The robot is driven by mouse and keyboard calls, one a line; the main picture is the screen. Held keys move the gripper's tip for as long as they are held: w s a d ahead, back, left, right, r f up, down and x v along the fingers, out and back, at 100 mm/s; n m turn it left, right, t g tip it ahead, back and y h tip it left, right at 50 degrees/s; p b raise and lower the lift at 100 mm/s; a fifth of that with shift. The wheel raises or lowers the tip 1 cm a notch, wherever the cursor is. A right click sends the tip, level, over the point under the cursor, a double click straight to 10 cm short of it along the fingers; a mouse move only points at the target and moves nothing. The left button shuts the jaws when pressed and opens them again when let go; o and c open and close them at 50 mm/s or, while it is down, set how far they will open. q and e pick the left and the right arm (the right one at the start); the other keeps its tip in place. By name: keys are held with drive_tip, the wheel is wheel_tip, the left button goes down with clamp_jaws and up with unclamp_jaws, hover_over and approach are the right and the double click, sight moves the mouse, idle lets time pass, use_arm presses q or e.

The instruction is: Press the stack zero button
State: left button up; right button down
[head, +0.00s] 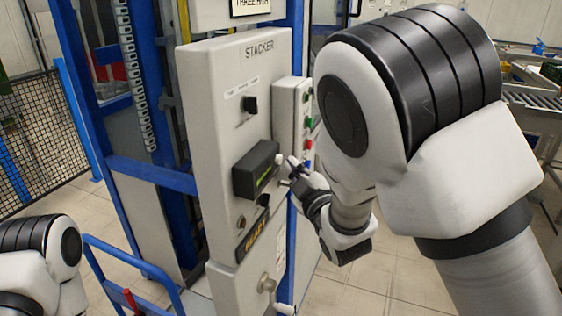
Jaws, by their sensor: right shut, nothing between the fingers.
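The grey panel labelled STACKER (215,80) stands in the middle of the head view. It carries a black selector switch (250,104), a dark box with a small lit display (256,170) and a yellow-lettered sign (252,234). A pale round knob or button (279,159) shows at the panel's right edge. No label for the stack zero button is readable. My right gripper (291,169) is shut and empty, its tips close to this pale button and right of the display box. I cannot tell whether they touch. My left gripper is out of view.
A blue tubular cart handle (130,262) stands lower left, and mesh fencing (40,140) is at far left. A roller conveyor (535,101) runs at right.

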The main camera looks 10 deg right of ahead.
drive_tip(key=shift+s+a+r+n, duration=0.3)
drive_tip(key=shift+s+a+r, duration=0.05)
drive_tip(key=shift+s+a, duration=0.1)
drive_tip(key=s+d, duration=0.1)
drive_tip(key=s+d+b, duration=0.1)
drive_tip(key=d, duration=0.1)
drive_tip(key=d+b, duration=0.1)
drive_tip(key=shift+s+d+f, duration=0.15)
drive_tip(key=shift+s+d, duration=0.05)
drive_tip(key=shift+s, duration=0.2)
idle(0.3)
